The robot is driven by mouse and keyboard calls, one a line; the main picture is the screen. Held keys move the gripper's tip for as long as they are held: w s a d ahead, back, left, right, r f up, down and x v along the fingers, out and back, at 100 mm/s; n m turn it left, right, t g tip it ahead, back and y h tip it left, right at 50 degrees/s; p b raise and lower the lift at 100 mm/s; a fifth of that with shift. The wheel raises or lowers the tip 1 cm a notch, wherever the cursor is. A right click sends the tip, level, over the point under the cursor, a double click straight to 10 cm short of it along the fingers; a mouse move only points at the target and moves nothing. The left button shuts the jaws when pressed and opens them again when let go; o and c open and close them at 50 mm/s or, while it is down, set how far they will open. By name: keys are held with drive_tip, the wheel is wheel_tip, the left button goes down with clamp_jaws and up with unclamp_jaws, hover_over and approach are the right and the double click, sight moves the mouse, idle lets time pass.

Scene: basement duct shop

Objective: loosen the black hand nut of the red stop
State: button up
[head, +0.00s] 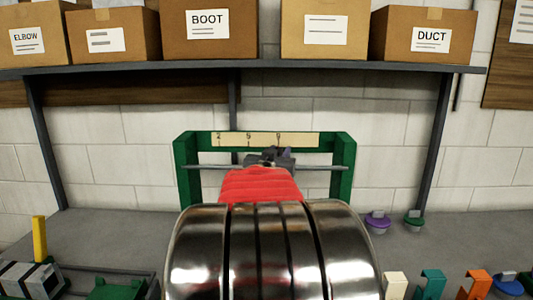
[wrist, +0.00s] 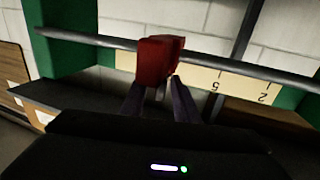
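The red stop (wrist: 154,62) sits on a grey rod in the wrist view, in front of a pale scale strip. A small pale stub (wrist: 160,92) shows just below it, between my fingers. I cannot make out the black hand nut. My gripper (wrist: 158,82) has its two dark fingers apart, with tips close under the stop; I cannot tell whether they touch it. In the head view my gripper (head: 269,158) is a dark shape at the rod, and my arm hides the stop.
A green frame (head: 183,175) carries the rod (head: 325,167) and the numbered scale (head: 300,139). A shelf (head: 260,69) with cardboard boxes (head: 222,30) hangs above. Purple (head: 378,222) and green (head: 414,220) knobbed pieces stand to the right.

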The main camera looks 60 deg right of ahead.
drive_tip(key=shift+c, duration=0.4)
clamp_jaws()
drive_tip(key=shift+r+n+t+y, duration=0.25)
drive_tip(key=shift+n+t, duration=0.3)
drive_tip(key=shift+t, duration=0.3)
drive_tip(key=shift+r+n+t+y, duration=0.25)
drive_tip(key=shift+n+t, duration=0.3)
drive_tip(key=shift+t, duration=0.3)
drive_tip(key=shift+f+n+t+y, duration=0.2)
drive_tip(key=shift+n+t+y, duration=0.15)
drive_tip(key=shift+t, duration=0.25)
drive_tip(key=shift+o, duration=0.4)
unclamp_jaws()
drive_tip(key=shift+f, duration=0.25)
drive_tip(key=shift+a, duration=0.15)
